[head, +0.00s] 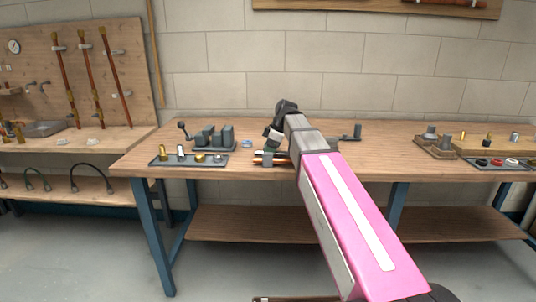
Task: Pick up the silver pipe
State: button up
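My gripper (272,141) is at the end of my pink and grey arm, low over the front part of the wooden workbench (390,145). Its fingers are small and partly hidden by my own wrist, so I cannot tell whether they are open or shut. Just below it is a low grey holder (267,163) with short copper-coloured pipe (257,160) lying across it near the bench's front edge. I cannot make out the silver pipe for certain; small silvery parts show near the holder, and my arm covers the area to the right.
A grey tray of small brass and silver fittings (200,157) and a dark vise (213,137) stand left of my gripper. A grey clamp (352,133) is behind my arm. Wooden blocks (436,147) and another parts tray (497,163) are at right. The bench between is clear.

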jog(key=shift+a+f, duration=0.2)
jog(key=shift+f, duration=0.3)
jog(key=c, duration=1.1)
jog(key=shift+c, duration=0.2)
jog(key=shift+r, duration=0.25)
